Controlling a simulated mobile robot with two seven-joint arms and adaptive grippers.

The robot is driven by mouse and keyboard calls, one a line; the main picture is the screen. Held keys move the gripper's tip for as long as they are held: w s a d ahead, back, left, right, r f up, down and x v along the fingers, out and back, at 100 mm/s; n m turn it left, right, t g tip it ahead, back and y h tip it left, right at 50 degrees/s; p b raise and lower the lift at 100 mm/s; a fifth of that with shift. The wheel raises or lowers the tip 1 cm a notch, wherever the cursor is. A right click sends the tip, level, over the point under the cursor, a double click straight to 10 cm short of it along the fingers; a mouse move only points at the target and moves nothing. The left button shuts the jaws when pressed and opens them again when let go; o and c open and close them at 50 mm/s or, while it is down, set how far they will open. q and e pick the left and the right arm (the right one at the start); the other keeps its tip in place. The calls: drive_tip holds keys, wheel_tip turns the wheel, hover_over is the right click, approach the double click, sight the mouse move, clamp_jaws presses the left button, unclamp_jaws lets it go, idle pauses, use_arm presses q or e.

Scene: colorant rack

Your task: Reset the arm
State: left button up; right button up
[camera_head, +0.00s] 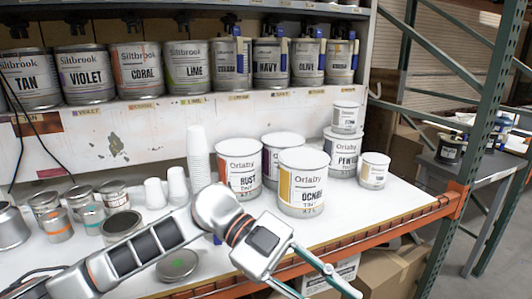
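My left arm (145,248) comes in from the lower left and reaches across the front of the white table. Its gripper (325,289) hangs past the table's front edge at the bottom of the head view. Its two fingers are spread apart with no object seen between them. The lower finger's tip is cut off by the frame. My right gripper is not in view.
White-lidded Orlaby cans, including OCHRE (303,185) and RUST (238,168), stand behind the gripper. Small tins (60,224) and cups (198,158) stand to the left. Siltbrook cans (136,70) line the shelf. Cardboard boxes (385,272) sit below the table edge.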

use_arm(q)
drive_tip(key=w+a+r+n+t+h, duration=0.2)
drive_tip(key=w+a+n+t+h, duration=0.1)
drive_tip(key=w+n+t+h, duration=0.75)
drive_tip(key=w+a+f+n+t+y, duration=0.4)
drive_tip(key=a+f+n+t+y, duration=0.6)
drive_tip(key=f+t, duration=0.45)
drive_tip(key=s+a+f+n+g+y, duration=0.1)
drive_tip(key=s+a+f+n+y, duration=0.2)
drive_tip(key=f, duration=0.4)
drive_tip(key=a+f+n+y, duration=0.1)
drive_tip(key=a+f+y, duration=0.2)
drive_tip(key=a+f, duration=0.35)
drive_tip(key=s+a+f+g+y, duration=0.2)
drive_tip(key=s+a+f, duration=0.2)
drive_tip(key=s+f, duration=0.2)
drive_tip(key=s+a+f+g+y, duration=0.2)
drive_tip(key=s+a+f+g, duration=0.1)
drive_tip(key=s+f, duration=0.4)
wheel_tip(320, 180, down, 4)
drive_tip(key=shift+a+r, duration=0.2)
drive_tip(key=shift+a, duration=0.35)
drive_tip(key=shift+s+n, duration=0.1)
drive_tip(key=shift+n, duration=0.15)
